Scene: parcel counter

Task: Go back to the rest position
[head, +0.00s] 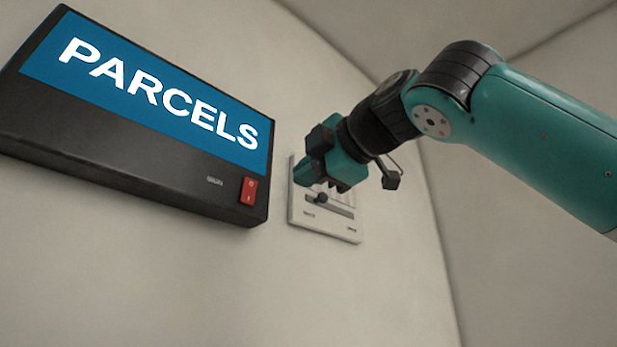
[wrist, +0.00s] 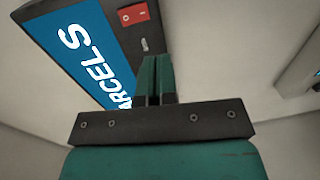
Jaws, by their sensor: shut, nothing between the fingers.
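My gripper (head: 308,178) is at the wall in the head view, in front of the upper part of a pale wall panel and just right of the PARCELS sign. In the wrist view the fingers of my gripper (wrist: 155,78) are together with nothing between them. They point toward the sign's edge near its red switch. I cannot tell how far the fingertips are from the wall or the panel.
The lit blue PARCELS sign (head: 150,90) has a red rocker switch (head: 249,191) at its lower right; the switch also shows in the wrist view (wrist: 133,15). The pale panel (head: 325,226) has a dark slider knob (head: 321,198). The wall below is bare.

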